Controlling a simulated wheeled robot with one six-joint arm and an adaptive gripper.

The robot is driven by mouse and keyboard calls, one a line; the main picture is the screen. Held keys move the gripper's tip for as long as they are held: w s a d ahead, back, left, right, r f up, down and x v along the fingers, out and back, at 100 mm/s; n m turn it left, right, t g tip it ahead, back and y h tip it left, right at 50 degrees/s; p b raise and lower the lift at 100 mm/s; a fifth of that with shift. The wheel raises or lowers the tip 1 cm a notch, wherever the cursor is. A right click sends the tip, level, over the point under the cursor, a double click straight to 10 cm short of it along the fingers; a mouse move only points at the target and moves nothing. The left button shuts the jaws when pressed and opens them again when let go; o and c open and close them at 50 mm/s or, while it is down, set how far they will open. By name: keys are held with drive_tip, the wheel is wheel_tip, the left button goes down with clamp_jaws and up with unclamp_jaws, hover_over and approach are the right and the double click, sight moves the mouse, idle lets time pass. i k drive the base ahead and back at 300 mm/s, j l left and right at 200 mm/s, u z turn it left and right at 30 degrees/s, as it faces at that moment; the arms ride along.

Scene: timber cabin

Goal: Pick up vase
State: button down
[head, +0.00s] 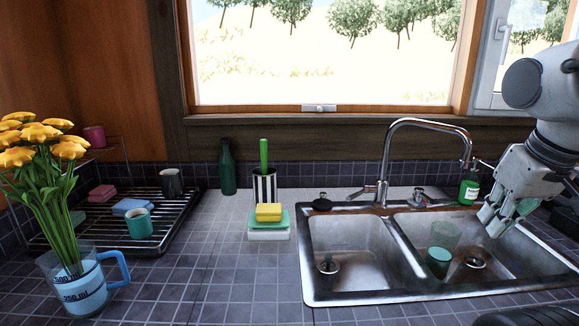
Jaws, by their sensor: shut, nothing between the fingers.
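A clear measuring jug (80,292) with a blue handle and yellow flowers in it stands upright on the tiled counter at the far left. It looks like the vase; its left side is near the picture edge. A dark green bottle (227,170) stands at the back by the wall. My gripper (493,226) is at the far right, pointing down over the right sink basin. It is shut and empty, far from the jug.
A double sink (318,293) fills the right; its right basin holds a green cup (438,262) and a clear glass (445,235). A tall faucet (384,160) rises behind. A dish rack (160,240) with cups stands behind the jug. The counter's front middle is clear.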

sight(440, 269)
drive_tip(key=k+l, duration=0.1)
drive_tip(key=l, duration=0.3)
drive_tip(key=k+l+u, duration=0.15)
drive_tip(key=l, duration=0.25)
drive_tip(key=k+l, duration=0.15)
drive_tip(key=l, duration=0.25)
drive_tip(key=k+l+u, duration=0.15)
drive_tip(key=l, duration=0.25)
drive_tip(key=k+l, duration=0.15)
drive_tip(key=l, duration=0.25)
drive_tip(key=i, duration=0.5)
drive_tip(key=j+u, duration=0.05)
